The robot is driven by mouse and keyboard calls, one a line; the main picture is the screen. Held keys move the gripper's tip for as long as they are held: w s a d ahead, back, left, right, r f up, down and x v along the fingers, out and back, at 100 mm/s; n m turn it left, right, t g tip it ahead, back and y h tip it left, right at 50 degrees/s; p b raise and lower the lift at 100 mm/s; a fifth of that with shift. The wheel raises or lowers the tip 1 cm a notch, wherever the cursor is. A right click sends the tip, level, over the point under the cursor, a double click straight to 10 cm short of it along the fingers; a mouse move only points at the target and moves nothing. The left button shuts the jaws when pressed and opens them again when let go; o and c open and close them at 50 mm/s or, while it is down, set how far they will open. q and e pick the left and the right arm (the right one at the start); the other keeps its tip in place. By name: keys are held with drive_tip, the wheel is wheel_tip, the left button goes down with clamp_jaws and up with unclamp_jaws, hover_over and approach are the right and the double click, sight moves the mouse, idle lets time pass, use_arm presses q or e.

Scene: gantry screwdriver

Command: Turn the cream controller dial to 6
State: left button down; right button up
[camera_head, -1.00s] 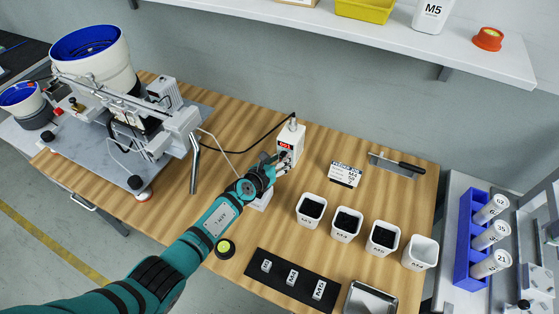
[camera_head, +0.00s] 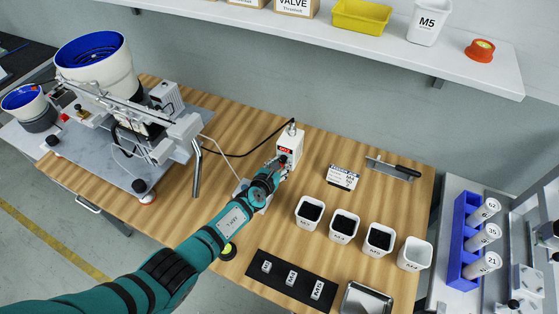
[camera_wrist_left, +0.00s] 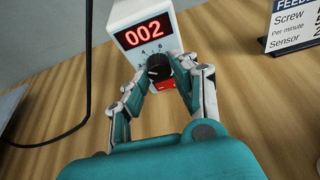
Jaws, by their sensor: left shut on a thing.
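The cream controller (camera_head: 289,143) stands on the wooden table, its red display lit. In the left wrist view the controller (camera_wrist_left: 140,16) shows 002 on its display (camera_wrist_left: 143,33). Its black dial (camera_wrist_left: 158,67) sits below the display, with numbers such as 4, 6 and 8 around its top. My left gripper (camera_wrist_left: 160,74) is shut on the dial, one finger on each side. In the head view my left gripper (camera_head: 279,168) reaches the controller's front and hides the dial. My right gripper is not in view.
Several bins (camera_head: 344,224) of screws stand right of my left arm. A feeder machine (camera_head: 135,125) stands at the left.

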use_arm(q)
drive_tip(key=shift+d+m+t+y+p, duration=0.1)
drive_tip(key=shift+m+t+y+p, duration=0.4)
drive_tip(key=shift+m, duration=0.5)
drive_tip(key=shift+f, duration=0.1)
drive_tip(key=c, duration=1.1)
unclamp_jaws()
drive_tip(key=shift+o, duration=0.2)
drive_tip(key=shift+s, duration=0.35)
drive_tip(key=shift+s+r, duration=0.3)
drive_tip(key=shift+s, duration=0.35)
drive_tip(key=s+a, duration=0.1)
drive_tip(key=s, duration=0.3)
drive_tip(key=s+a, duration=0.1)
drive_tip(key=s, duration=0.3)
drive_tip(key=s+a, duration=0.1)
drive_tip(key=s, duration=0.3)
drive_tip(key=shift+s+a+r, duration=0.25)
drive_tip(key=shift+a+r, duration=0.05)
